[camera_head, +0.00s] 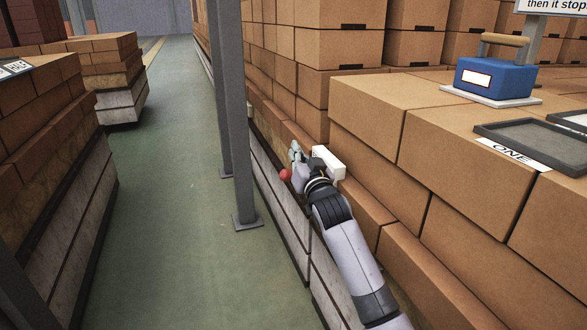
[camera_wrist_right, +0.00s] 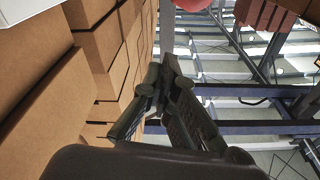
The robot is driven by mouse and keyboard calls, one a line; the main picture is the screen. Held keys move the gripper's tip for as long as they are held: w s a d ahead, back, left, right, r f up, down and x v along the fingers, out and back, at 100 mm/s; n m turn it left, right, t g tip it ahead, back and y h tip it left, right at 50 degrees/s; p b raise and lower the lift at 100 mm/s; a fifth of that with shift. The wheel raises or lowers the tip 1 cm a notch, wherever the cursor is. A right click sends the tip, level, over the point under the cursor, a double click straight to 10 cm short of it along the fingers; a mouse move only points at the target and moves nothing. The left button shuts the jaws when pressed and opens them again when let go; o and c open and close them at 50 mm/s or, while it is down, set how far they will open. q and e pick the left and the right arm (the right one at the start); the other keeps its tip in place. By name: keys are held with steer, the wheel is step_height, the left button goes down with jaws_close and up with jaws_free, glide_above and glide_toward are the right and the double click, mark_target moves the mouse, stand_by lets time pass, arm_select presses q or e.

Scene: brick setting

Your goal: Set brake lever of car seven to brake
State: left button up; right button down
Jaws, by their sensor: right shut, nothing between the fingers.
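A round red knob (camera_head: 285,175), probably the brake lever's end, shows just left of my right gripper in the head view. A pinkish-red rounded shape (camera_wrist_right: 283,4) at the top edge of the wrist view looks like the same knob. A white block (camera_head: 328,160) is just right of my wrist; I cannot tell whether it belongs to the lever. My right gripper (camera_head: 295,152) is shut and empty beside the knob; its fingers also show in the wrist view (camera_wrist_right: 164,78). The lever's shaft and any car number are hidden. My left gripper is out of view.
Brick stacks (camera_head: 350,115) stand close on the right. A blue handled block (camera_head: 495,77) and a grey tray (camera_head: 520,140) with a "ONE" label lie on them. A grey post (camera_head: 234,110) stands left of my gripper. The green aisle floor (camera_head: 165,180) is clear.

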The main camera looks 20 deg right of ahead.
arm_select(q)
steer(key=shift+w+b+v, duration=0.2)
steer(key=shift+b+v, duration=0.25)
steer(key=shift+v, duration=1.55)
arm_select(e)
steer(key=shift+w+a+f, duration=0.1)
steer(key=shift+a+f, duration=0.15)
steer(key=shift+f, duration=0.7)
steer(key=shift+w+a+f, duration=0.1)
steer(key=shift+a+f, duration=0.1)
steer(key=shift+f, duration=0.7)
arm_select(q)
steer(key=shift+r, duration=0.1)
arm_select(e)
steer(key=shift+a+f, duration=0.1)
